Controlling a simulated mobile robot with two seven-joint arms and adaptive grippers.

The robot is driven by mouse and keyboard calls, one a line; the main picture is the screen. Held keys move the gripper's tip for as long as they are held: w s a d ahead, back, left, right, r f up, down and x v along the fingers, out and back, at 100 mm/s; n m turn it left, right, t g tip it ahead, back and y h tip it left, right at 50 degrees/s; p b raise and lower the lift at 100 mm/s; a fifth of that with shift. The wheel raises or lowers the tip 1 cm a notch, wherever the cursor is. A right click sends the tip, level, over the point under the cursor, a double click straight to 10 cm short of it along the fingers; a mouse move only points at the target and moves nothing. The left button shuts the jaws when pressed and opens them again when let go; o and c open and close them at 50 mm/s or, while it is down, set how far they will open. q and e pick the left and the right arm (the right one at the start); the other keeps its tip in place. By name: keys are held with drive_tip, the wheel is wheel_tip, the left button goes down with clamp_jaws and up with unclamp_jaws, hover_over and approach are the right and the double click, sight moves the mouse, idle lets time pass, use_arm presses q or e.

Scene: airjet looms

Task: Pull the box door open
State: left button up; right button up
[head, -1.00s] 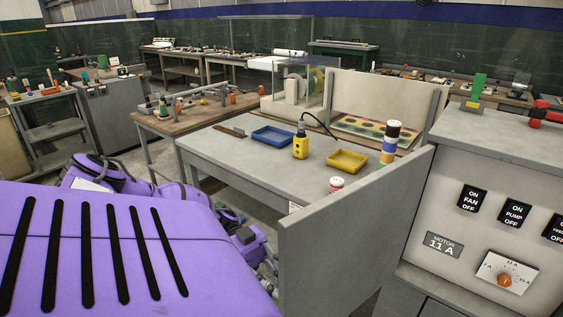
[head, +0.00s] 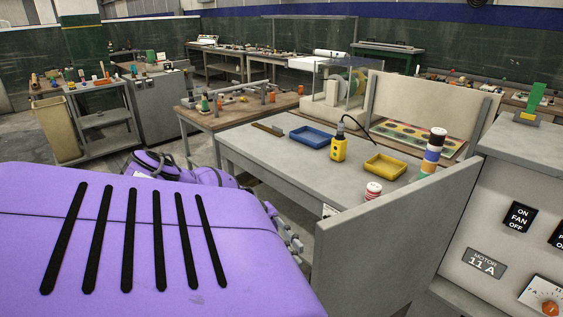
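A grey box (head: 510,200) with switches and a motor dial stands at the right edge. A flat grey panel (head: 390,250), which looks like its door, stands out from the box's left side towards me, swung wide. My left arm's purple link covers the lower left. Only a small grey part of my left gripper (head: 291,238) shows past it, just left of the panel's free edge, with a narrow gap in the picture. Its fingers are mostly hidden, so I cannot tell whether they are open or touch the panel's far side. My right gripper is out of view.
Behind the panel stands a grey table (head: 265,152) with a blue tray (head: 311,137), a yellow tray (head: 385,166) and a yellow handheld device (head: 339,148). A tan bin (head: 57,130) and a cart stand at the left. Some floor is clear between them.

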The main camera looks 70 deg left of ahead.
use_arm(q)
drive_tip(key=shift+s+a, duration=0.2)
drive_tip(key=shift+a, duration=0.7)
drive_tip(key=shift+a, duration=0.1)
